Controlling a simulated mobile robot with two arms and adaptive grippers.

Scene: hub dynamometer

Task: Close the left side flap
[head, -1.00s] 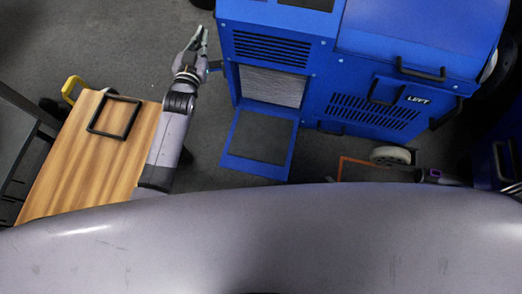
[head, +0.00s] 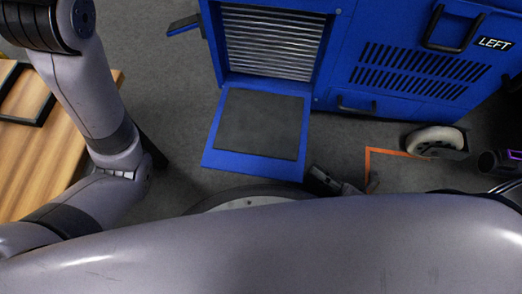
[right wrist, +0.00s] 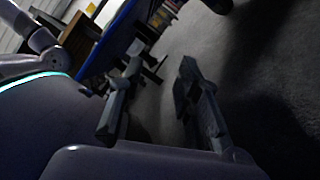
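The left side flap (head: 210,150), a blue panel with a dark grey inset, is folded down and open below a grille opening (head: 268,42) on the blue machine (head: 405,100). My right gripper (head: 345,181) is low in the head view, just right of the flap's near corner and apart from it in the picture. My body hides most of that arm. In the right wrist view its two fingers (right wrist: 157,100) are spread with nothing between them. My left arm rises along the left edge of the head view, and its gripper is out of frame.
A wooden-topped table (head: 45,165) with a black frame (head: 30,95) stands at the left. A caster wheel (head: 435,140) and an orange floor marking (head: 385,152) are right of the flap. Grey floor lies clear left of the flap.

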